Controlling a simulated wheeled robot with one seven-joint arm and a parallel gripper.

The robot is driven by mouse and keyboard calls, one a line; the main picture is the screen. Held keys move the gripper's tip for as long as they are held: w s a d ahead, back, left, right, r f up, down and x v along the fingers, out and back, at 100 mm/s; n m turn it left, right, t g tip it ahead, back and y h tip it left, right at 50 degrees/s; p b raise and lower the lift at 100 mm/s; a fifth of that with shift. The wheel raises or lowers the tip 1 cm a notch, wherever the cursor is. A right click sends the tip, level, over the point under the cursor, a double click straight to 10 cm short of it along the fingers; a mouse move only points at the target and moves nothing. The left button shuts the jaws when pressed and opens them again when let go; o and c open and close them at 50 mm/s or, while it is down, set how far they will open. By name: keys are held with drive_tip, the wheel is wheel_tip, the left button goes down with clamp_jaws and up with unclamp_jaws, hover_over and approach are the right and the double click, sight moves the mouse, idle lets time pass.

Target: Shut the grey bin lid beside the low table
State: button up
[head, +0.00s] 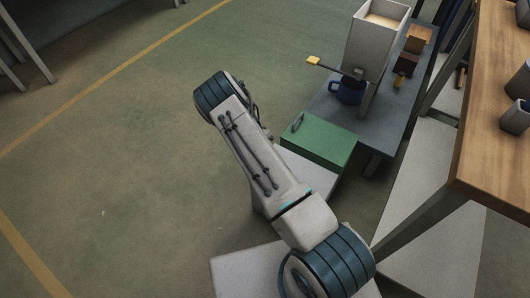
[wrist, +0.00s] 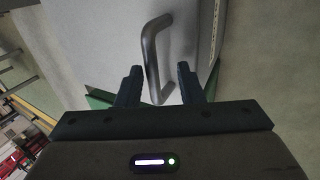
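In the wrist view a pale grey panel (wrist: 192,45), which looks like the bin lid, fills the middle. It carries a curved metal bar handle (wrist: 151,55). Green edges show beside and below the panel. My gripper (wrist: 158,80) is open, with the handle's lower end between its two fingers; contact cannot be told. In the head view a green box-like body (head: 321,145) with a small handle (head: 297,122) stands beside the low grey table (head: 335,112). A pale panel (head: 318,176) is below it, partly behind my arm. The gripper is hidden there, and the lid's angle is unclear.
The low table bears a tall pale container (head: 372,45), a blue mug (head: 347,91) and brown blocks (head: 418,38). A higher wooden table (head: 480,150) stands at the right. The green floor (head: 130,170) at the left is clear.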

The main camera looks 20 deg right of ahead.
drive_tip(key=p+v, duration=0.1)
drive_tip(key=v, duration=1.3)
drive_tip(key=shift+p, duration=0.4)
drive_tip(key=s+d+r+n+t+y+p, duration=0.1)
drive_tip(key=s+r+p, duration=0.25)
drive_tip(key=r, duration=0.75)
drive_tip(key=s+r+n+t+y+p, duration=0.1)
drive_tip(key=s+r+p, duration=0.25)
drive_tip(key=r, duration=0.75)
drive_tip(key=s+d+r+n+t+y+p, duration=0.1)
drive_tip(key=s+r+n+y+p, duration=0.2)
drive_tip(key=r, duration=0.9)
drive_tip(key=s+r+n+t+h+p, duration=0.1)
drive_tip(key=s+r+n+t+p, duration=0.3)
drive_tip(key=s+r+p, duration=0.6)
drive_tip(key=s+r, duration=0.6)
drive_tip(key=s, duration=0.6)
drive_tip(key=shift+s+r, duration=0.15)
drive_tip(key=shift+r, duration=0.25)
